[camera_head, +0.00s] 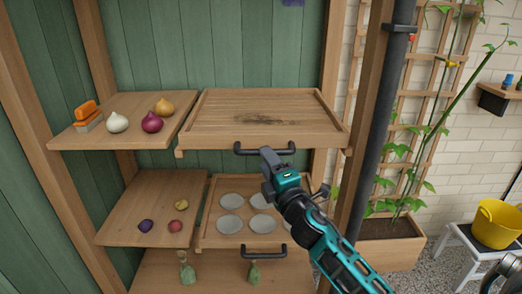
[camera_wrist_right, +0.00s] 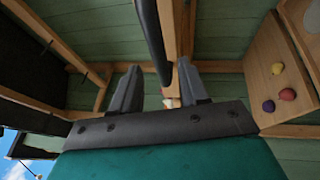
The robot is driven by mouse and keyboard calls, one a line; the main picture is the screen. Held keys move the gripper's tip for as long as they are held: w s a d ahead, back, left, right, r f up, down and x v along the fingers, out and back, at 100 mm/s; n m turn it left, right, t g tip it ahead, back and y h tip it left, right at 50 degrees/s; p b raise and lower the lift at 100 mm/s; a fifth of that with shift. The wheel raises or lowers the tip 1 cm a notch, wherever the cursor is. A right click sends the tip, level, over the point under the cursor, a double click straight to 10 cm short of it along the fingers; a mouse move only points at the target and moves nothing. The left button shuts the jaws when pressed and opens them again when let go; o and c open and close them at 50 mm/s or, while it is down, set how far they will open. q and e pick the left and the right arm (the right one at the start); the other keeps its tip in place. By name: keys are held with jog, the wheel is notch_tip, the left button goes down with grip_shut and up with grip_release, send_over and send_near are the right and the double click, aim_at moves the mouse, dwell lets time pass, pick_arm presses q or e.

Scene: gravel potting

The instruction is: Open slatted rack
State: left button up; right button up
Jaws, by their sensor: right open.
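The slatted rack (camera_head: 235,108) is the upper wooden pull-out on the right of the shelving, with a dark stain on its slats. Its dark handle (camera_head: 250,151) is on the front edge. My right gripper (camera_head: 268,158) is at this handle, partly covering its middle. In the right wrist view, the open fingers (camera_wrist_right: 158,72) stand apart with a dark bar, seemingly the handle (camera_wrist_right: 151,35), running between them. I cannot tell whether they touch it. The rack's front sticks out slightly past the shelf beside it. My left gripper is out of view.
Below is a tray (camera_head: 206,237) with several pale discs and its own handle (camera_head: 264,252). Side shelves hold onions (camera_head: 152,122), a brush (camera_head: 87,115) and small bulbs (camera_head: 146,226). A dark pipe (camera_head: 381,110) and wooden post stand close right of the rack.

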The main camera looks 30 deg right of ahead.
jog(key=shift+x, duration=2.2)
grip_shut()
